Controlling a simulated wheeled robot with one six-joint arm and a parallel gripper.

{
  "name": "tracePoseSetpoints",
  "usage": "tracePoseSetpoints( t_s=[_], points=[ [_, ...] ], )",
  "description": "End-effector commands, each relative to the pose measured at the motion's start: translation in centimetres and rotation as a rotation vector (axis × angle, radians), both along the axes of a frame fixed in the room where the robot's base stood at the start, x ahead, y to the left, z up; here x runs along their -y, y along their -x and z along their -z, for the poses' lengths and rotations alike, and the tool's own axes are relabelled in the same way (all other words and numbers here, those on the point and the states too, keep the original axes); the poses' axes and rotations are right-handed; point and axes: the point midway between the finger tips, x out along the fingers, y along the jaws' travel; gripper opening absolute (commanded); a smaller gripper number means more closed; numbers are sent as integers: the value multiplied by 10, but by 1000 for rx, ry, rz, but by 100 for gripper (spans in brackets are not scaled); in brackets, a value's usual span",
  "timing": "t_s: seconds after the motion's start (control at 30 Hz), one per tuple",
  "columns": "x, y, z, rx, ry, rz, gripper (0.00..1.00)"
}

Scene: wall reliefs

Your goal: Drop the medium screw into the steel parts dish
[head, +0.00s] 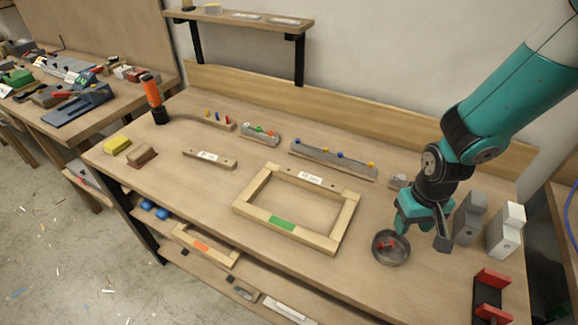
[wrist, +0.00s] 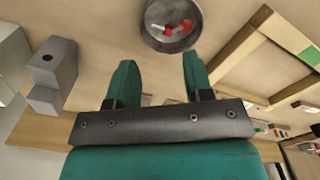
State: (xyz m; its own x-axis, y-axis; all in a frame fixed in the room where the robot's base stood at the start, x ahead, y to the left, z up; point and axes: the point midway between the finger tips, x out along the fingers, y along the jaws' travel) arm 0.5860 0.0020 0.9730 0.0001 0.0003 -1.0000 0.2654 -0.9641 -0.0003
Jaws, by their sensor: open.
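The round grey steel parts dish (head: 391,262) stands on the bench at the right of the wooden frame; it also shows at the top of the wrist view (wrist: 150,38). Inside it lies a small red piece (head: 387,245), with red and pale parts in the wrist view (wrist: 185,25). It looks like a screw or screws; I cannot tell the size or number. My teal gripper (head: 421,236) is open and empty, just right of the dish and above the bench. In the wrist view its two fingers (wrist: 158,75) are wide apart, with nothing between them.
Grey and white blocks (head: 468,220) stand close right of my gripper, and a red-and-black holder (head: 490,297) is at the front right. The wooden frame (head: 345,222) lies left of the dish. Racks with coloured pegs (head: 333,160) line the back.

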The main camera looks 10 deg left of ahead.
Motion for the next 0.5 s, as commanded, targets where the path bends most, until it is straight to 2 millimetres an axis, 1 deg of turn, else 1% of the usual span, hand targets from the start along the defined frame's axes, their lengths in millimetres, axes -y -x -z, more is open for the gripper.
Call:
tracePoseSetpoints(
  t_s=[0.17, 0.3, 0.5],
  points=[
    [0, 0, -41, 7, -2, 0, 47],
    [0, -1, -79, 9, -2, 0, 47],
    [0, 0, -123, 6, -2, 0, 47]
  ],
)
